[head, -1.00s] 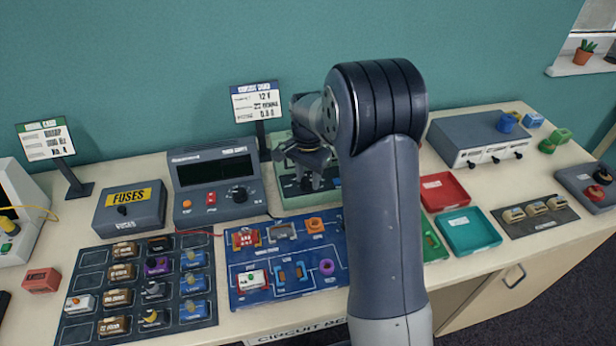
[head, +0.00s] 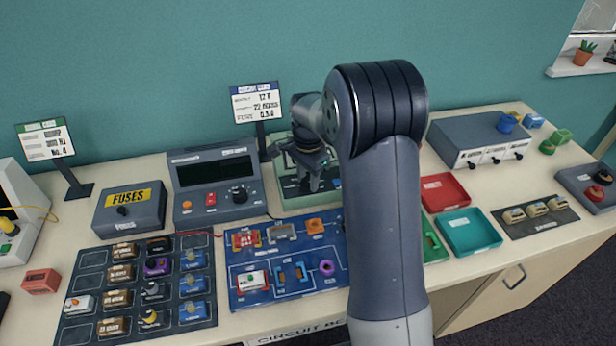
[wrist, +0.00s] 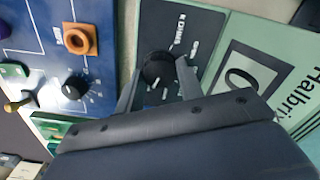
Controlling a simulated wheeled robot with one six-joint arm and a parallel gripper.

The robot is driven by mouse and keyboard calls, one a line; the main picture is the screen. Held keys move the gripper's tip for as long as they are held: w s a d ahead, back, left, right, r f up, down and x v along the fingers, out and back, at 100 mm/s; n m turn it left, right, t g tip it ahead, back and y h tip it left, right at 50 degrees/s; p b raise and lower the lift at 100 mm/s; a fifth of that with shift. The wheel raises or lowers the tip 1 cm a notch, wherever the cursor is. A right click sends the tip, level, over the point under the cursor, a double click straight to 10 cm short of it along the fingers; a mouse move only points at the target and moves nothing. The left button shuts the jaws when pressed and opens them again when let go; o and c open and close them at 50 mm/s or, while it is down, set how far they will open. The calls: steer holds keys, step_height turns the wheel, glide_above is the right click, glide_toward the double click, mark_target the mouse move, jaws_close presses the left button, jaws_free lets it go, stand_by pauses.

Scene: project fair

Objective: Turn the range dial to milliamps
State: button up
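The range dial (wrist: 157,69) is a round black knob on the dark face of a green meter (wrist: 212,75) in the wrist view. In the head view the green meter (head: 290,201) stands at the back of the table, partly hidden by my arm. My gripper (wrist: 158,78) is over the dial, with one finger on each side of it. The fingers look open, with narrow gaps to the knob. In the head view my gripper (head: 310,182) points down at the meter face. The dial's pointer and most range markings are too small or hidden to read.
A grey bench meter (head: 215,180) with its own knob stands close left of the green meter. A blue circuit board (head: 285,268) lies in front. A card stand (head: 258,108) rises behind. Red (head: 445,191) and teal (head: 470,231) trays lie to the right.

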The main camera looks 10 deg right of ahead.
mark_target(308, 181)
steer(key=o, duration=0.5)
step_height(308, 181, up, 11)
steer(key=shift+f+b, duration=0.1)
steer(key=shift+b, duration=0.35)
step_height(308, 181, down, 10)
steer(key=shift+f+p, duration=0.2)
steer(key=shift+p, duration=0.25)
steer(key=shift+f, duration=0.25)
steer(key=shift+r, duration=0.1)
stand_by(0.3)
